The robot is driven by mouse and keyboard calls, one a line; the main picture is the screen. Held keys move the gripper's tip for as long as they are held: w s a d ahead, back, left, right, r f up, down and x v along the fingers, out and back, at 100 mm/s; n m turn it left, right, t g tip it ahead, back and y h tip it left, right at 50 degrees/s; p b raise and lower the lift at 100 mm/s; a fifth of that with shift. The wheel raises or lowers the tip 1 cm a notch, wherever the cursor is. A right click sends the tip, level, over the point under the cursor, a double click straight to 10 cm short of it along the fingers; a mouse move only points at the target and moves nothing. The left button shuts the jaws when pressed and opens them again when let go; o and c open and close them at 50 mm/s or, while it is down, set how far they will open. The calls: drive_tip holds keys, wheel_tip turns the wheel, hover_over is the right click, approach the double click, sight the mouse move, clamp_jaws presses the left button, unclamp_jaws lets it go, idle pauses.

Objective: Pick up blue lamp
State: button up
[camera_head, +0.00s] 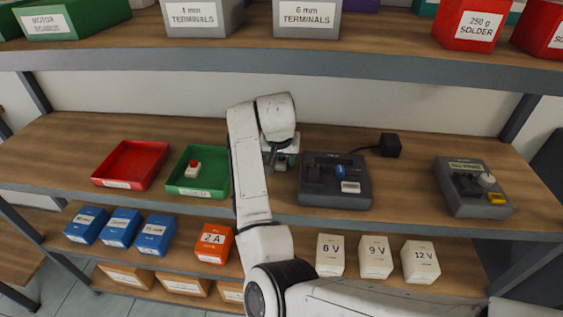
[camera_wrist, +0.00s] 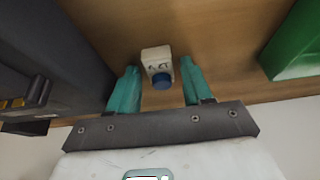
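The blue lamp (camera_wrist: 157,66) is a small white block with a round blue cap. In the wrist view it stands on the wooden shelf between the fingertips of my gripper (camera_wrist: 159,70). The two teal fingers are open, with a visible gap on each side of the lamp. In the head view my gripper (camera_head: 280,158) is low over the middle shelf, between the green tray and the grey device. My arm covers much of this spot, and I cannot make out the lamp there.
A green tray (camera_head: 182,189) holding a white block with a red cap (camera_head: 192,168) is left of my arm, with a red tray (camera_head: 115,183) beyond. A grey device (camera_head: 327,194) is close on the right. The upper shelf edge (camera_head: 400,67) runs above.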

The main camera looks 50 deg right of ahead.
clamp_jaws()
drive_tip(key=shift+r, duration=0.1)
